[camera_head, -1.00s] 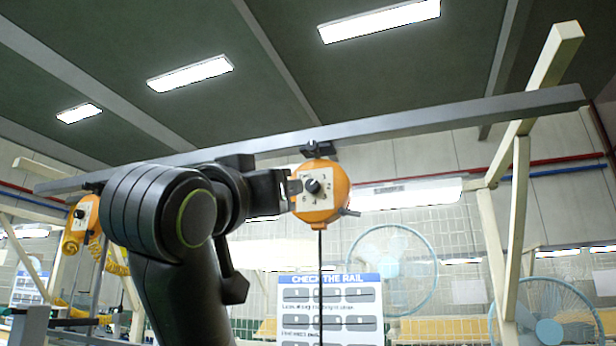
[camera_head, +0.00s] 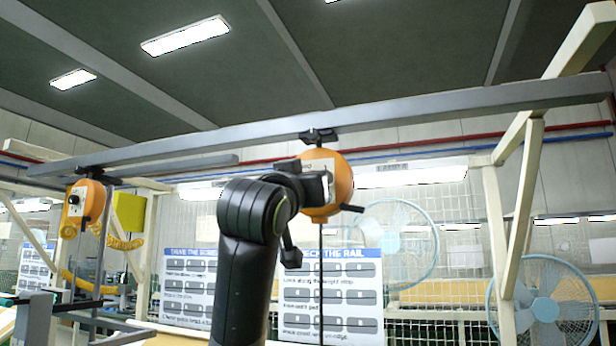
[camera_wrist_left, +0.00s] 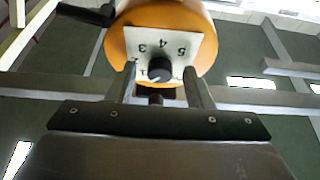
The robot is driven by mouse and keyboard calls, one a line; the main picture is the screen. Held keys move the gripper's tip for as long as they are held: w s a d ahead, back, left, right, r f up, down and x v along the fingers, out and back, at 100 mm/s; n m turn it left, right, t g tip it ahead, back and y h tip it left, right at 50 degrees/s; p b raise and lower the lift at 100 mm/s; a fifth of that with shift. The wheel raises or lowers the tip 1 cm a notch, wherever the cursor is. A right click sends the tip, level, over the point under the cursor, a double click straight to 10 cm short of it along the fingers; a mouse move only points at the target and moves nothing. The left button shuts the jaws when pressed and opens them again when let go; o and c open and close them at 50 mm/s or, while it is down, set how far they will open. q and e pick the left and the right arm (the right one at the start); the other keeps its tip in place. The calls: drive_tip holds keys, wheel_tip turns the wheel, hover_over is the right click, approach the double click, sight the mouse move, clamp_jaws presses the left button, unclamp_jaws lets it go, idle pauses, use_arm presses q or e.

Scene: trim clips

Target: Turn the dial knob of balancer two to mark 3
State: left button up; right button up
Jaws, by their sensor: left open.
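An orange balancer (camera_head: 341,176) hangs under the grey rail in the middle of the head view. My left gripper (camera_head: 324,186) is in front of its face and hides most of the dial there. In the left wrist view the balancer (camera_wrist_left: 118,45) shows a white dial plate (camera_wrist_left: 183,38) with 3, 4 and 5 readable, upside down. A black knob (camera_wrist_left: 159,68) sits on the plate. My left gripper (camera_wrist_left: 161,84) is open, its two fingers on either side of the knob in the picture. I cannot tell whether they touch it or which mark it points to.
Another orange balancer (camera_head: 70,224) with a white dial hangs at the left. The grey rail (camera_head: 420,115) runs across above. A black lever (camera_head: 351,208) sticks out at the middle balancer's right. Posters, a mesh fence and fans (camera_head: 545,309) stand behind.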

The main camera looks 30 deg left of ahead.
use_arm(q)
drive_tip(key=shift+c, duration=0.2)
drive_tip(key=c, duration=0.7)
drive_tip(key=shift+c, duration=1.3)
drive_tip(key=shift+m, duration=0.4)
drive_tip(key=shift+s+a+r+m+g+h+p, duration=0.15)
drive_tip(key=shift+m+g+h+p, duration=0.85)
drive_tip(key=shift+m+p, duration=1.95)
drive_tip(key=shift+w+a+r+m+g+h+p, duration=0.3)
drive_tip(key=shift+m+h+p, duration=1.25)
drive_tip(key=shift+m, duration=2.7)
drive_tip(key=shift+s+a+r+m+g+h+p, duration=0.2)
drive_tip(key=shift+m+g+h+p, duration=0.6)
drive_tip(key=shift+m+h+p, duration=1.9)
